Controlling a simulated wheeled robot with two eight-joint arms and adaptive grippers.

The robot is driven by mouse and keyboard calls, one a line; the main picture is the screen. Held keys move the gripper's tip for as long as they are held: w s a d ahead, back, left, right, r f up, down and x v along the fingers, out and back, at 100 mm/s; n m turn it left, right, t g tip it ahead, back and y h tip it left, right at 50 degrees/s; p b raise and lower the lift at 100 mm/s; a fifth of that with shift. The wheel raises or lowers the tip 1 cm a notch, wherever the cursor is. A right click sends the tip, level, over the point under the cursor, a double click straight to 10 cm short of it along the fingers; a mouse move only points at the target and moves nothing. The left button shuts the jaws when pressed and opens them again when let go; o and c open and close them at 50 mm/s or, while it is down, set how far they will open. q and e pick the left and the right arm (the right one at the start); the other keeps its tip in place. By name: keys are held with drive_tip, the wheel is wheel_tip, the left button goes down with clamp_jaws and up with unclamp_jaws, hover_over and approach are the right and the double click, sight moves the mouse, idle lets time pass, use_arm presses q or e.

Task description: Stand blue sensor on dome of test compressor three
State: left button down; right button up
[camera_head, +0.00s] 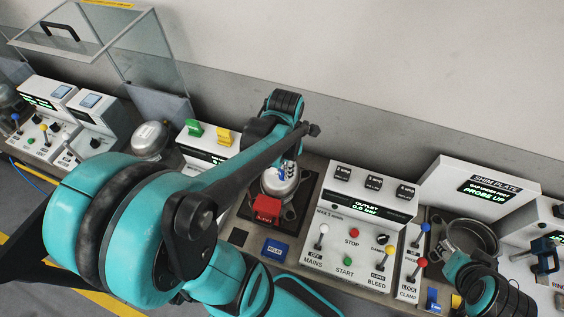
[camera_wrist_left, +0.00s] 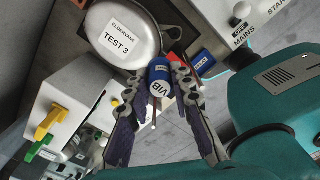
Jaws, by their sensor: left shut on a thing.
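The blue sensor (camera_wrist_left: 160,76), a short cylinder marked VIB with a thin stem, is between the fingers of my left gripper (camera_wrist_left: 158,88), which is shut on it. Test compressor three (camera_wrist_left: 118,36) is a silvery dome labelled TEST 3. In the left wrist view the sensor overlaps the dome's lower right edge; I cannot tell whether they touch. In the head view the compressor (camera_head: 281,186) stands on a dark base. My left gripper (camera_head: 284,167) hangs over it, partly hidden by my arm.
A red block (camera_head: 266,209) and a blue block (camera_head: 274,249) sit in front of the compressor. A control panel (camera_head: 352,237) with levers stands to its right. Green and yellow handles (camera_head: 211,132) are to its left. A metal pot (camera_head: 471,238) stands farther right.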

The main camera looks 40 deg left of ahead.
use_arm(q)
drive_tip(key=w+a+f, duration=0.2)
drive_tip(key=w+a+f+b, duration=0.1)
drive_tip(key=w+a+f, duration=0.1)
drive_tip(key=w+a, duration=0.1)
drive_tip(key=shift+w+a+f, duration=0.2)
drive_tip(key=shift+a+f, duration=0.05)
drive_tip(key=shift+f, duration=0.1)
drive_tip(key=shift+f+b, duration=0.6)
drive_tip(key=shift+f, duration=1.4)
drive_tip(key=shift+f, duration=0.25)
drive_tip(key=c, duration=1.3)
unclamp_jaws()
drive_tip(key=shift+r, duration=0.1)
